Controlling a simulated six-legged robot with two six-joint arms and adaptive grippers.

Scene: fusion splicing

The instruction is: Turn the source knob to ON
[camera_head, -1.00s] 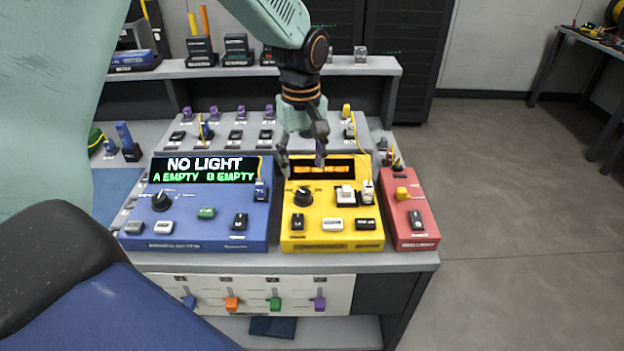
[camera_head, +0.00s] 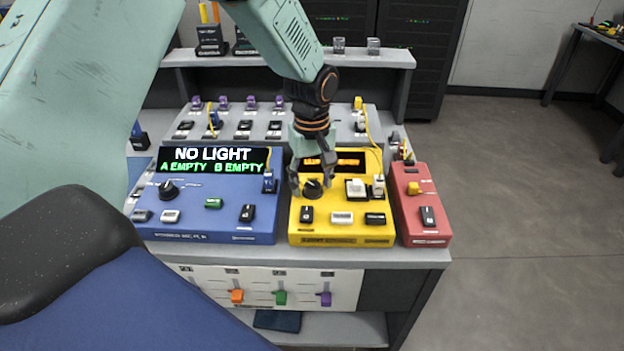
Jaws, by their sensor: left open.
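My left gripper (camera_head: 312,184) is open and points down over the yellow unit (camera_head: 343,234). Its fingers are on either side of the black round knob (camera_head: 313,190) at that unit's left; whether they touch it cannot be told. The knob has a light pointer mark, but its setting and label are too small to read. The blue unit (camera_head: 225,229) to the left also has a black knob (camera_head: 168,188). Its display (camera_head: 215,160) reads NO LIGHT, A EMPTY, B EMPTY. The yellow unit's orange display (camera_head: 345,160) is partly hidden by the gripper. My right gripper is not in view.
The red unit (camera_head: 419,219) stands close to the right of the yellow one. White and black switches (camera_head: 356,188) lie right of the yellow unit's knob. A grey panel (camera_head: 268,113) with several connectors and a raised shelf (camera_head: 390,60) stand behind. Open floor lies right.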

